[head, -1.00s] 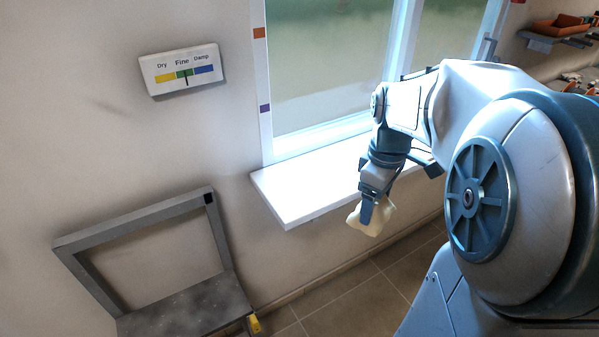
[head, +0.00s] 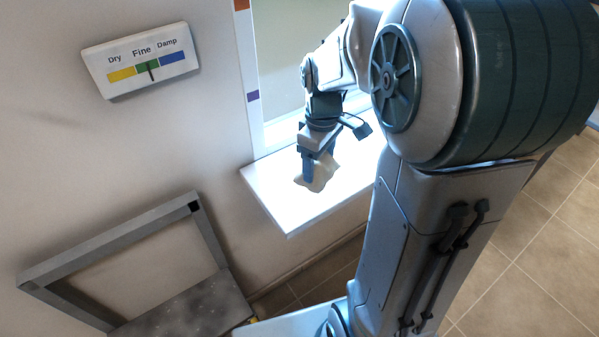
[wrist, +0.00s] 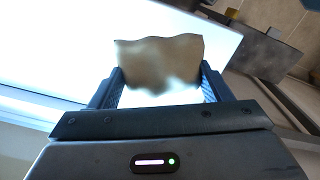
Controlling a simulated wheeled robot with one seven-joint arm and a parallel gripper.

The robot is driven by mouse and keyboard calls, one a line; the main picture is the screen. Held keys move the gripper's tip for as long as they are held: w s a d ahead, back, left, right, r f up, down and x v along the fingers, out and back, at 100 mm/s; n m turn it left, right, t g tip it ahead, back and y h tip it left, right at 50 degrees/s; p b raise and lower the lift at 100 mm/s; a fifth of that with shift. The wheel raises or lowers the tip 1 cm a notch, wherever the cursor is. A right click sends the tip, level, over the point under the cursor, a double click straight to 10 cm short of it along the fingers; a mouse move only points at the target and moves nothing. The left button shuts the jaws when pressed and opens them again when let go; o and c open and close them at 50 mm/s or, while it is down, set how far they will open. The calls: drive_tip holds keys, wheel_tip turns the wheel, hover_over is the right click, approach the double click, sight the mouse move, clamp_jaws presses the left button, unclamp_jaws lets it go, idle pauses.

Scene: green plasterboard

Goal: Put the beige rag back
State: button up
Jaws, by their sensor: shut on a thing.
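The beige rag (head: 321,176) is pinched in my gripper (head: 318,163) in the head view. The rag and gripper appear over the white window sill (head: 284,208). In the wrist view the rag (wrist: 160,62) spans the gap between the two fingers of my gripper (wrist: 161,88), with the bright white sill (wrist: 60,50) behind it. I cannot tell whether the rag touches the sill.
A grey metal frame with a speckled shelf (head: 185,312) stands low at the left. A sign reading Dry, Fine, Damp (head: 142,60) is on the wall, its pointer at Fine. A window (head: 280,60) rises behind the sill. Tiled floor (head: 530,270) lies at right.

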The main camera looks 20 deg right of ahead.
drive_tip(key=a+f, duration=0.1)
drive_tip(key=w+a, duration=0.1)
drive_tip(key=a+f, duration=0.1)
drive_tip(key=shift+w+a+f+p, duration=0.3)
drive_tip(key=shift+w+a+f, duration=0.05)
drive_tip(key=shift+w+a, duration=0.05)
drive_tip(key=shift+f+p, duration=0.3)
drive_tip(key=shift+f, duration=1.6)
drive_tip(key=shift+f, duration=0.2)
drive_tip(key=o, duration=0.9)
drive_tip(key=shift+o, duration=0.2)
drive_tip(key=shift+r, duration=0.1)
